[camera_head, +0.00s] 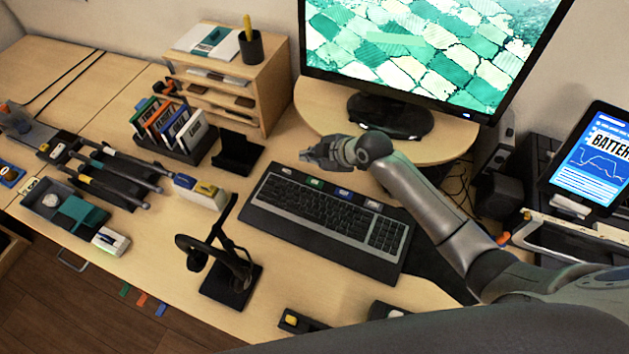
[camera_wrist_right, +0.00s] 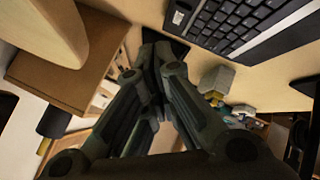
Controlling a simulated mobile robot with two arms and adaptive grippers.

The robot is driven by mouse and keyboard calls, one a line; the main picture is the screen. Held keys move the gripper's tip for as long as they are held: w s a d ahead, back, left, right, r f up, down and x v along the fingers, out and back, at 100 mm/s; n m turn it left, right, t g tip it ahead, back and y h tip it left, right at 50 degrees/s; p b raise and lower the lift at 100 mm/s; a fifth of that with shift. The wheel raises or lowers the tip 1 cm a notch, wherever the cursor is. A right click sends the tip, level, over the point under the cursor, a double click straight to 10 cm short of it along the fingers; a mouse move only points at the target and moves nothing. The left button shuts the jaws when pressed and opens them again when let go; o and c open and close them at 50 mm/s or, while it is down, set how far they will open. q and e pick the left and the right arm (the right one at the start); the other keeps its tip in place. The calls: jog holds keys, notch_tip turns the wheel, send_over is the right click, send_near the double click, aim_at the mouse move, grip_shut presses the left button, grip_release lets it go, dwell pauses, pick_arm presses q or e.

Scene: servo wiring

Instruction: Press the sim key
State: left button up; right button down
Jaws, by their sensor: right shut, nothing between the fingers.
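My right gripper (camera_head: 306,154) is shut and empty, beyond the keyboard's far left corner. In the right wrist view the fingers (camera_wrist_right: 158,52) are together, with the keyboard (camera_wrist_right: 245,28) beside them. My left gripper is out of view.
The monitor (camera_head: 430,50) on its black stand (camera_head: 388,115) is behind my right forearm. A wooden organiser (camera_head: 262,85) and a black holder (camera_head: 238,152) stand left of the gripper. A headphone stand (camera_head: 232,285) is left of the keyboard, and a tablet (camera_head: 600,160) is at right.

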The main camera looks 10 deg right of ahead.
notch_tip(320, 180, down, 3)
jog(key=b, duration=0.6)
send_over(312, 184)
notch_tip(312, 184, down, 4)
jog(key=shift+f, duration=0.1)
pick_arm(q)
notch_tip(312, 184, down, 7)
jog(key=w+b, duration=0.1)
pick_arm(e)
jog(key=shift+f, duration=0.65)
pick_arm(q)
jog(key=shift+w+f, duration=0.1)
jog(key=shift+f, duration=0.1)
pick_arm(e)
jog(key=shift+f, duration=0.1)
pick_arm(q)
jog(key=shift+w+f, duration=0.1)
pick_arm(e)
jog(key=shift+f, duration=0.3)
